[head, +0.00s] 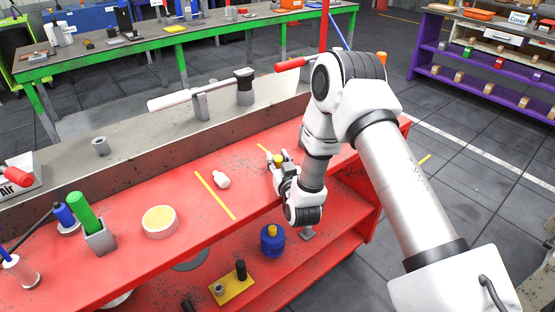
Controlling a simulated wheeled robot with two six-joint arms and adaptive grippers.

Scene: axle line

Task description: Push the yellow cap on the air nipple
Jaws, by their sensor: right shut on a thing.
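My right arm comes in from the right over the red bench (130,262). Its gripper (279,162) is over the bench top, right of the middle, and is shut on a small yellow thing that looks like the yellow cap (278,158). The fingers and wrist hide part of the cap. I cannot make out the air nipple for certain. A small white fitting (221,180) lies on the bench, left of the gripper and apart from it. My left gripper is not in view.
A round tin with yellow contents (160,221), a green cylinder in a grey holder (83,213) and a blue-topped bottle (64,215) stand on the left. A grey rail (150,135) runs behind. A blue pot (272,241) and a yellow block (232,287) are on the lower shelf.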

